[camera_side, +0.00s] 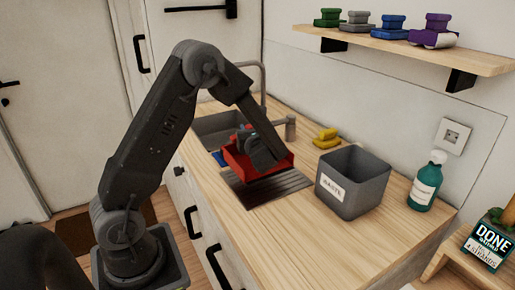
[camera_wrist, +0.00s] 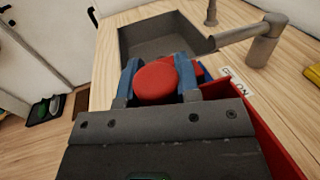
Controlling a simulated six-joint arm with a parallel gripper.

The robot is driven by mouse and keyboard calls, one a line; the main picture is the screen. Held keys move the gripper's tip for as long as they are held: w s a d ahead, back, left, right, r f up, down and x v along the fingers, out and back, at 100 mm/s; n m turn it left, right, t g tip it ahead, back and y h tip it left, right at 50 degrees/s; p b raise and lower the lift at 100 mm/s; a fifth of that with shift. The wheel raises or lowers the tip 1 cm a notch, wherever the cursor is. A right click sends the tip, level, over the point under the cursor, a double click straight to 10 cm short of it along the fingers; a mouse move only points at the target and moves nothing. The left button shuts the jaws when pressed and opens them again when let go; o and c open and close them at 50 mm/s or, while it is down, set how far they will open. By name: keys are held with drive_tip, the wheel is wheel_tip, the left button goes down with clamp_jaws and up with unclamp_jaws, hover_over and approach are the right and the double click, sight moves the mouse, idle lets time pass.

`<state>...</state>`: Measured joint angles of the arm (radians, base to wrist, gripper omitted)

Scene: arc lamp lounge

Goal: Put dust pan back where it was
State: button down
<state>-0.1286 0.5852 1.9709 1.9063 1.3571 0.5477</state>
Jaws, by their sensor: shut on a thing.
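The red dust pan (camera_side: 256,163) is held by my gripper (camera_side: 243,136) above the ribbed drainboard beside the sink in the side view. In the wrist view, my gripper's blue fingers (camera_wrist: 158,85) are closed around a rounded red part of the dust pan (camera_wrist: 157,80). The pan's red wall (camera_wrist: 277,135) runs along the right, below my gripper. The drainboard (camera_side: 268,189) lies under the pan; I cannot tell whether the pan touches it. My wrist hides part of the pan.
A grey sink (camera_side: 217,127) with a faucet (camera_side: 290,127) lies behind the pan. A grey waste bin (camera_side: 352,182) and a green bottle (camera_side: 425,182) stand to the right. A yellow object (camera_side: 326,138) lies near the wall. The wooden counter front (camera_side: 330,240) is clear.

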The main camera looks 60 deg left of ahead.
drive_tip(key=shift+w+d+f, duration=0.35)
drive_tip(key=shift+w+f, duration=0.1)
drive_tip(key=shift+w, duration=0.1)
drive_tip(key=shift+w+d+f, duration=0.35)
drive_tip(key=shift+w+f, duration=0.05)
drive_tip(key=shift+w, duration=0.15)
drive_tip(key=shift+f, duration=1.9)
drive_tip(key=shift+f, duration=0.1)
drive_tip(key=c, duration=0.8)
unclamp_jaws()
